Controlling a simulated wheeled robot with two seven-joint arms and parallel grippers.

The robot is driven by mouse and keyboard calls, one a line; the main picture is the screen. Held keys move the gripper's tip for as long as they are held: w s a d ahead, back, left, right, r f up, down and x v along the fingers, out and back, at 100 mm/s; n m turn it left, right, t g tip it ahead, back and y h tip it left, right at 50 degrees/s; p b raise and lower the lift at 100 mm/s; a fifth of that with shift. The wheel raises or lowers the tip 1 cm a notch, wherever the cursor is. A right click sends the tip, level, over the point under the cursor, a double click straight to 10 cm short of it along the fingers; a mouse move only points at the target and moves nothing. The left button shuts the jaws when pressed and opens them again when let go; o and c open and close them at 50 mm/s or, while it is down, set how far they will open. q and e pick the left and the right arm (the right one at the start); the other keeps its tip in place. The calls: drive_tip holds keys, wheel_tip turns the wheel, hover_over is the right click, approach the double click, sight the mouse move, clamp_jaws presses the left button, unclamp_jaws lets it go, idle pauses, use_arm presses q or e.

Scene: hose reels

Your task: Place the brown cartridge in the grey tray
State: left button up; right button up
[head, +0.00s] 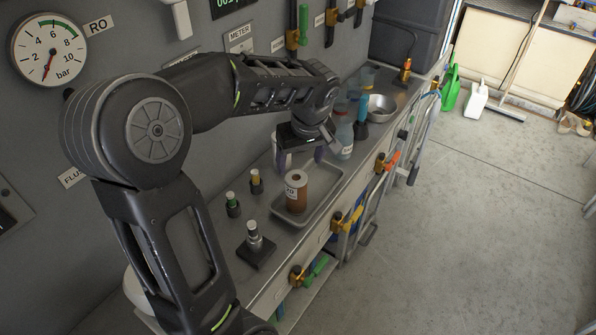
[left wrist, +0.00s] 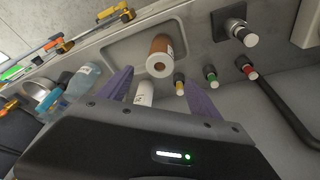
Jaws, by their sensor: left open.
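The brown cartridge (head: 296,192) has a pale top with a dark hole and a white label. It stands upright inside the grey tray (head: 325,200) on the bench. In the left wrist view the cartridge (left wrist: 161,47) shows ahead of my fingers, with the tray (left wrist: 118,47) around its base. My left gripper (head: 299,161) is open, its purple fingers apart, behind the cartridge and not touching it. A white cylinder (left wrist: 144,92) shows between the fingers in the wrist view, partly hidden by my gripper. My right gripper is out of view.
Clamps and hoses line the front edge.

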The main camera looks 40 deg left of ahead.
use_arm(q)
drive_tip(key=v, duration=0.3)
drive_tip(key=shift+f, duration=0.15)
idle(0.6)
drive_tip(key=d+f+m+h, duration=0.5)
drive_tip(key=d+f+m, duration=0.2)
drive_tip(key=d+f, duration=1.4)
drive_tip(key=s+d+f+m+h, duration=0.1)
drive_tip(key=s+d+f+m, duration=0.1)
drive_tip(key=s+d+f, duration=0.3)
drive_tip(key=s+d+f+m, duration=0.1)
drive_tip(key=s+d+f, duration=0.5)
drive_tip(key=s+f, duration=0.5)
drive_tip(key=shift+d+m+g+h, duration=0.15)
drive_tip(key=shift+m+g+h, duration=0.25)
